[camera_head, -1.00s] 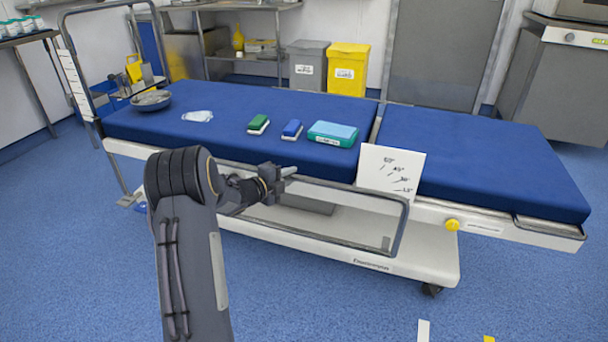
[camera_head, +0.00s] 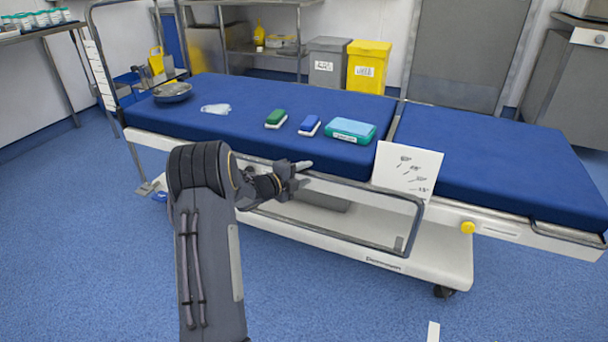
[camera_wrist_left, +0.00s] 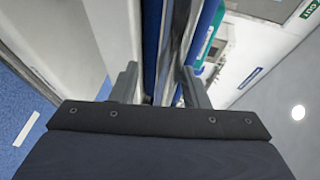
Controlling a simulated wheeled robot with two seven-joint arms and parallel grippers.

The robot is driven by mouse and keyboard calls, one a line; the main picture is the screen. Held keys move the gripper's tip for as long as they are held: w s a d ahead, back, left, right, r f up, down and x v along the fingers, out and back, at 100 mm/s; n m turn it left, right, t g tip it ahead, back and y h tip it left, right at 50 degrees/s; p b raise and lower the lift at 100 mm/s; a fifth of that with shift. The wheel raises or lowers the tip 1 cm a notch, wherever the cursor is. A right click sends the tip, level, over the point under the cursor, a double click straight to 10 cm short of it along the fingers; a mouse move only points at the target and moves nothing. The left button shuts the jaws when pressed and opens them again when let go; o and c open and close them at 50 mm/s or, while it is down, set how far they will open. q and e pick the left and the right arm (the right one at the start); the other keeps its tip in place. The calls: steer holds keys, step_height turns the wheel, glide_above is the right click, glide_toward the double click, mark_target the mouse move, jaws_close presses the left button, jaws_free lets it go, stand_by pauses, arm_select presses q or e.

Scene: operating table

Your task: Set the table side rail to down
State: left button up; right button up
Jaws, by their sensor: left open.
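The table side rail (camera_head: 418,215) is a grey tubular loop along the near side of the blue-topped operating table (camera_head: 480,160). Its upper bar runs beside the mattress edge, and its right end drops in front of the white base. My left gripper (camera_head: 300,172) is at the upper bar, near the middle of the table's long side. In the left wrist view the gripper (camera_wrist_left: 160,88) is open, its fingers apart, with grey and blue strips of rail and table edge between them. I cannot tell whether the fingers touch the rail. My left arm hides the rail's left part.
On the mattress lie a green brush (camera_head: 276,119), a blue brush (camera_head: 309,126), a teal box (camera_head: 351,131), a white cloth (camera_head: 216,109) and a bowl (camera_head: 172,92). A white card (camera_head: 407,170) stands against the near edge, right of my gripper. A yellow knob (camera_head: 468,228) is farther right. The near floor is mostly clear.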

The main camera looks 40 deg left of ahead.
arm_select(q)
steer(key=p+v, duration=0.2)
steer(key=v, duration=0.5)
steer(key=shift+s, duration=0.25)
steer(key=shift+a, duration=0.1)
